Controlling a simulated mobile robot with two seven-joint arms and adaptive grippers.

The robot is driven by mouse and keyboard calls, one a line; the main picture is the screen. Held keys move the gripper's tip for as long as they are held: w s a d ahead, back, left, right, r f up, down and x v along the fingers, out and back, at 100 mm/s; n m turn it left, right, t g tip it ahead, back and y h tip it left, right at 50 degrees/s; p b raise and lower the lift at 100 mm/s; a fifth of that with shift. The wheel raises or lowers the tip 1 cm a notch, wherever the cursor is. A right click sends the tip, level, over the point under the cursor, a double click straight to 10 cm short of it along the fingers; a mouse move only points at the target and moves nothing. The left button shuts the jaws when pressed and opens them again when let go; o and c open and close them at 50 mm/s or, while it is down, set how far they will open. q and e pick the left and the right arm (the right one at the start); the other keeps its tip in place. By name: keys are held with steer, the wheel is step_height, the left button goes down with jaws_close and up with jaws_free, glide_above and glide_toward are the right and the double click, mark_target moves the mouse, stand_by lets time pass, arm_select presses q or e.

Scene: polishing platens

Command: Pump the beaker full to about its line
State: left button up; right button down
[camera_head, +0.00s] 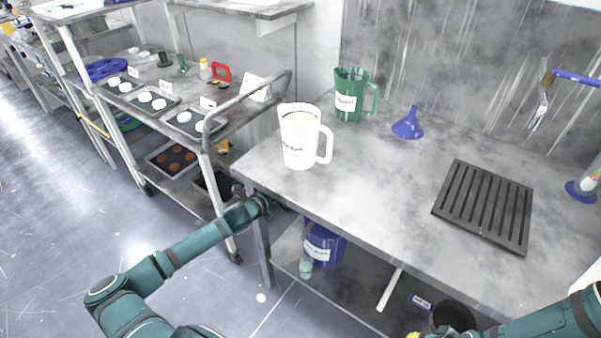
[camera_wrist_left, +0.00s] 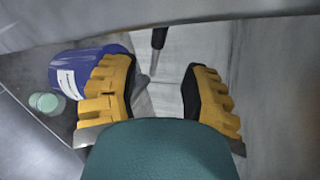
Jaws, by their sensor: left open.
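A white handled beaker (camera_head: 300,138) stands upright at the left end of the worktop. A green handled beaker (camera_head: 348,95) with a white label stands behind it. A blue labelled container (camera_head: 323,245) sits on the lower shelf; it also shows at left in the left wrist view (camera_wrist_left: 72,75). A dark-tipped rod (camera_wrist_left: 158,40) shows beyond my fingers. My left gripper (camera_wrist_left: 160,88) is open, its yellow fingers apart with nothing clearly between them, to the right of the blue container. In the head view the worktop edge hides it. Only a yellow bit, possibly my right gripper, shows at the bottom edge.
The grey worktop (camera_head: 385,175) holds a blue funnel (camera_head: 408,125) and a dark slatted rack (camera_head: 486,205). A small pale green jar (camera_head: 305,268) stands by the blue container. A metal cart (camera_head: 160,75) with trays stands at left. The worktop's middle is clear.

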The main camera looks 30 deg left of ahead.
arm_select(q)
steer(key=b+x, duration=0.3)
steer(key=x, duration=1)
steer(key=shift+w+f+b, duration=0.1)
steer(key=shift+w+b, duration=0.1)
steer(key=shift+b, duration=0.15)
steer(key=shift+c, duration=0.3)
jaws_close()
